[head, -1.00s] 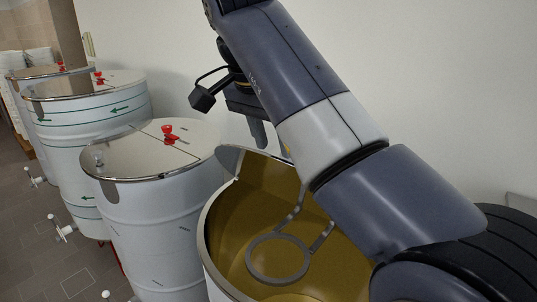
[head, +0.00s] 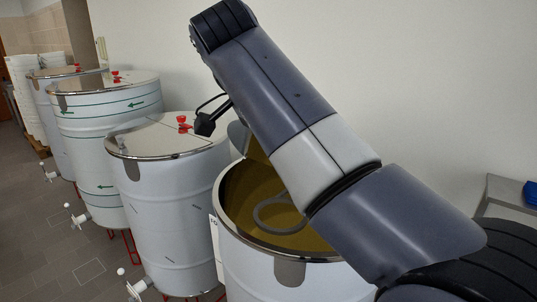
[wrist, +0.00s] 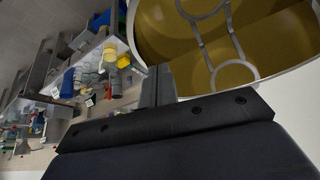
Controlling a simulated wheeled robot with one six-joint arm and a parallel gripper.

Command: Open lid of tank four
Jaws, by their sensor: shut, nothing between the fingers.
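The nearest tank (head: 285,275) is a white drum with a steel rim. Its top is open and shows a golden inside with a grey ring-shaped part (head: 262,216). A grey raised lid part (head: 238,137) stands at its back edge, mostly behind my arm. A label (head: 215,246) on its side is cut by the edge and unreadable. The open tank (wrist: 275,75) fills the upper right of the wrist view. My gripper (wrist: 158,85) is shut and empty, with its fingers near the tank's rim. In the head view my arm hides the fingers.
A closed tank with a shiny lid and red knob (head: 183,124) stands to the left. More closed tanks (head: 105,95) line the wall behind it. White valves (head: 75,216) stick out over the tiled floor. The wrist view shows a cluttered bench with a yellow container (wrist: 124,62).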

